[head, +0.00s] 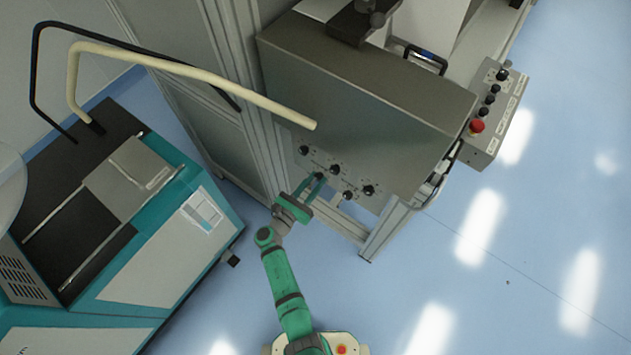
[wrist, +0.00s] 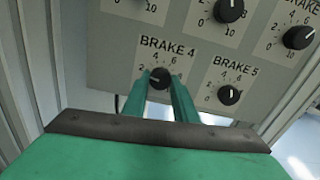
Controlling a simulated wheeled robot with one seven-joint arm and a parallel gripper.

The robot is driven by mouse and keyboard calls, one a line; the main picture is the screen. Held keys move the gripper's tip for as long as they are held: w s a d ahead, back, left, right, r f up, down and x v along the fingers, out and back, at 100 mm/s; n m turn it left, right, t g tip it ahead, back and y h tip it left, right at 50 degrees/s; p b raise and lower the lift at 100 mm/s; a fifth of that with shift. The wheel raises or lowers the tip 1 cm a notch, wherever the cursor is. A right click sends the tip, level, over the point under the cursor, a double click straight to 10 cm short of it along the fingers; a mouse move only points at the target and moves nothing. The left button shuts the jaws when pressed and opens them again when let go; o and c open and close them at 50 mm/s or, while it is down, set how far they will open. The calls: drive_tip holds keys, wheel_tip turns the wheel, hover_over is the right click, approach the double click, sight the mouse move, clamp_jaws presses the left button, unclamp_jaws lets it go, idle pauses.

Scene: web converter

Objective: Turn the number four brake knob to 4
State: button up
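The black brake 4 knob (wrist: 158,78) is in the middle of the wrist view, under its "BRAKE 4" label on a grey panel (wrist: 195,65). Its white pointer mark points left, near the 2 on its dial. My gripper (wrist: 160,80) has its two green fingers apart, one on each side of this knob. I cannot tell whether the fingertips press on it. In the head view my gripper (head: 316,180) reaches the knob panel below the grey machine cover, and its fingers partly hide the knob there.
The brake 5 knob (wrist: 229,95) is close on the right. Other knobs (wrist: 229,8) sit above. A grey frame post (head: 380,232) stands right of my arm. A teal machine (head: 175,260) stands on the left. The blue floor at the lower right is clear.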

drive_tip(key=shift+m, duration=0.3)
drive_tip(key=shift+c, duration=0.4)
drive_tip(key=m, duration=0.4)
drive_tip(key=shift+m, duration=0.3)
drive_tip(key=m, duration=0.5)
drive_tip(key=shift+a, duration=0.1)
drive_tip(key=shift+m, duration=0.3)
drive_tip(key=o, duration=1)
drive_tip(key=shift+o, duration=0.2)
drive_tip(key=v, duration=1.1)
